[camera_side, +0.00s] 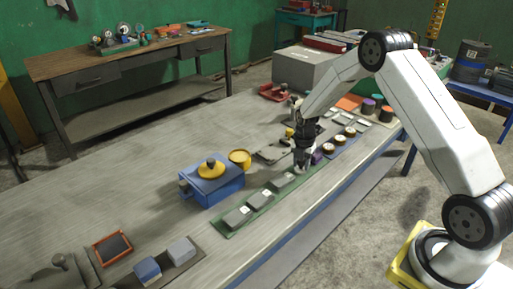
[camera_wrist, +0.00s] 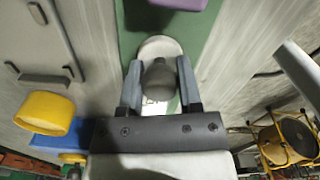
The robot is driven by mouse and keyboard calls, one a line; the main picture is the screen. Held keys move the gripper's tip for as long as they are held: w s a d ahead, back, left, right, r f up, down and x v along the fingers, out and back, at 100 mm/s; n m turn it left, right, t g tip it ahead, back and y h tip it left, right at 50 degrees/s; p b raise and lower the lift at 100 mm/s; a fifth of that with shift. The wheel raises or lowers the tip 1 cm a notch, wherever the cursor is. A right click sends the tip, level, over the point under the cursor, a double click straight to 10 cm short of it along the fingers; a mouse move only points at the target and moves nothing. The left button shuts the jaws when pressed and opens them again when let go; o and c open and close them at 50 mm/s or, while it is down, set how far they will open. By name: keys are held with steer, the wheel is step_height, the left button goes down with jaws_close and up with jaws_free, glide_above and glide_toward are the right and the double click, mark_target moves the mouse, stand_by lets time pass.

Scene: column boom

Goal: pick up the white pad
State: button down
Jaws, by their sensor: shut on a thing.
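The white pad (camera_wrist: 160,46) is a pale round disc with a grey knob (camera_wrist: 158,76) on top, seen in the wrist view over the green mat (camera_wrist: 205,45). My gripper (camera_wrist: 159,72) has its two fingers on either side of the knob, shut on it. In the side view my gripper (camera_side: 302,165) is low at the far end of the green mat (camera_side: 233,233); the pad is mostly hidden there. I cannot tell whether the pad touches the mat.
A purple piece (camera_side: 317,157) is close beyond my gripper. Several grey blocks lie along the green mat, including one nearer (camera_side: 237,217). A blue box with a yellow knob (camera_side: 211,170) and a yellow bowl (camera_side: 240,158) stand to the left. The bench's left part has free room.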

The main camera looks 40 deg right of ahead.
stand_by(0.3)
steer(key=shift+r, duration=0.9)
steer(key=s+a+r, duration=0.4)
steer(key=s+r, duration=0.7)
steer(key=s, duration=0.2)
steer(key=shift+s, duration=0.25)
steer(key=shift+r, duration=0.1)
